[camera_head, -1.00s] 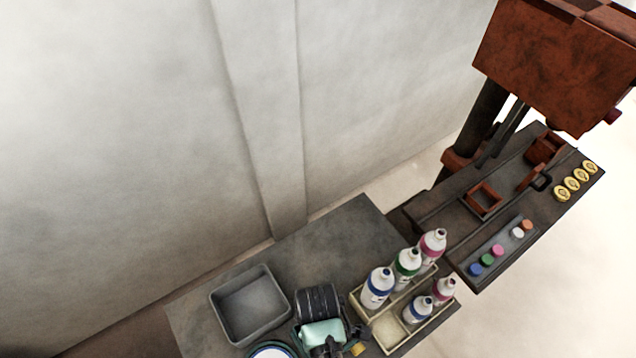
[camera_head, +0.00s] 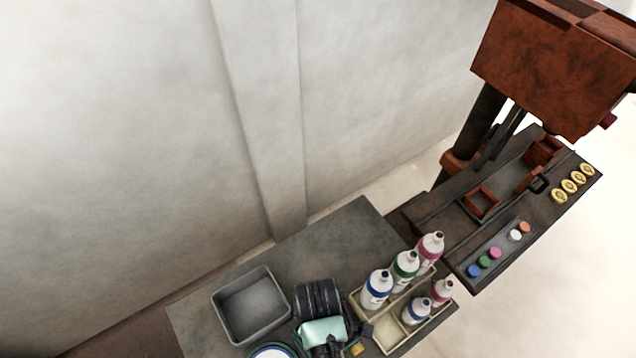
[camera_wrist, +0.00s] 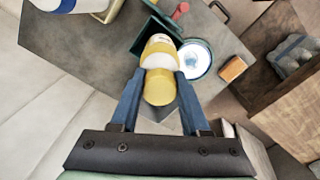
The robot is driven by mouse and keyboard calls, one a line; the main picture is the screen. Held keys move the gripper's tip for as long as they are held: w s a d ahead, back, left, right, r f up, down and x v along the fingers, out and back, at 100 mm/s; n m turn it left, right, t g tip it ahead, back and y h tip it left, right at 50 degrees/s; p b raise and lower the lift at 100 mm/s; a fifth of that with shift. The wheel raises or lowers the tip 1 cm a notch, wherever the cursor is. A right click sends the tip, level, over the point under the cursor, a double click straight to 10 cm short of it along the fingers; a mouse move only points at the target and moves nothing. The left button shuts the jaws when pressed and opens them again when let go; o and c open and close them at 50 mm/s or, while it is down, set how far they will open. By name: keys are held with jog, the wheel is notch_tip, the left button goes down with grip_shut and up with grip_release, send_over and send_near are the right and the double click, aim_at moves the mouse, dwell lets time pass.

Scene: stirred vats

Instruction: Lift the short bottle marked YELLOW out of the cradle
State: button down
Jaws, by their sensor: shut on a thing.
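In the wrist view my gripper (camera_wrist: 160,88) is shut on a short white bottle with a yellow cap and a yellow band (camera_wrist: 160,62). The bottle lies between the two blue fingers, cap end nearest the wrist. No lettering on it can be read. In the head view the cream cradle (camera_head: 389,354) holds several bottles with blue, green and magenta bands, and one front compartment looks empty. My gripper, low in the head view, is beside the cradle's left side, mostly hidden by my own wrist. A small yellow patch (camera_head: 357,349) shows there, perhaps part of the held bottle.
A grey open bin (camera_head: 250,305) stands on the table, left of my arm. A round white dish with a blue rim (camera_head: 270,353) is at the lower edge. An orange block (camera_wrist: 233,68) lies near it. A bench with coloured caps (camera_head: 495,254) is at right. The table's back is clear.

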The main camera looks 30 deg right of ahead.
jog(key=s+a, duration=0.3)
jog(key=s, duration=0.9)
jog(key=shift+s+a, duration=0.25)
jog(key=shift+a, duration=0.1)
dwell(0.5)
